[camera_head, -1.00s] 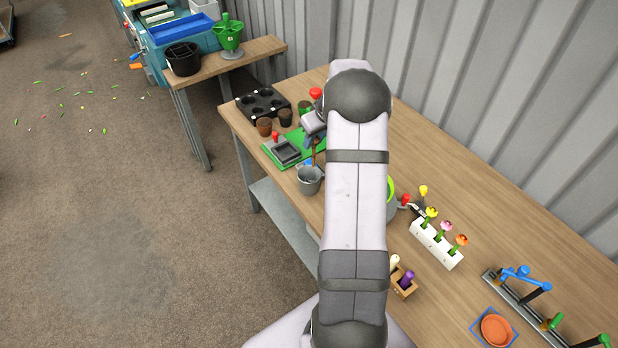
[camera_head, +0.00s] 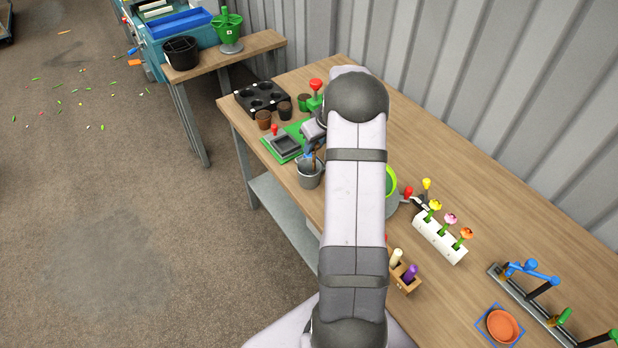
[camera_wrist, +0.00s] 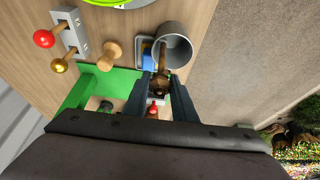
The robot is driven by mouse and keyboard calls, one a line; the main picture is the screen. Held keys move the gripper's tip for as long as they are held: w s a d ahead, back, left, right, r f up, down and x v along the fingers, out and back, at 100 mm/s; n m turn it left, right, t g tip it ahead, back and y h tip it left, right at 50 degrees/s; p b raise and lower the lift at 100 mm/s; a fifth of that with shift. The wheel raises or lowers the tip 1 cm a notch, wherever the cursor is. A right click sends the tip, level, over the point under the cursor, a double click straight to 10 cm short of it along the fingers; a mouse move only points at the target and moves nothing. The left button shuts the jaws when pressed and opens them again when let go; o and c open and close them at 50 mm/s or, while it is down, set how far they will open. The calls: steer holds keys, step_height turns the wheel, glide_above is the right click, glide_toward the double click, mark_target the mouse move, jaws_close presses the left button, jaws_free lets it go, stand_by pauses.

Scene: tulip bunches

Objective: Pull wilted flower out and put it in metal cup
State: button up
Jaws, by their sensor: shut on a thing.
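My gripper (camera_wrist: 161,96) is shut on a brown wilted flower (camera_wrist: 160,80), which shows between the two dark fingers in the wrist view. The grey metal cup (camera_wrist: 172,42) is just past the fingertips there, with its open mouth showing. The flower's tip is right by the cup's rim; I cannot tell whether it is inside. In the head view the metal cup (camera_head: 309,176) stands near the table's front edge, with the brown flower (camera_head: 315,158) over its rim. My arm hides part of that area.
A green board (camera_head: 283,144) with a grey tray, brown pots and a black pot tray (camera_head: 262,99) lie beyond the cup. A white holder with several bright flowers (camera_head: 440,236) stands at right. The table's edge is close to the cup.

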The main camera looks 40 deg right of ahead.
steer(key=shift+f, duration=0.1)
steer(key=o, duration=1.1)
steer(key=shift+b+v, duration=1.35)
steer(key=shift+v, duration=2.35)
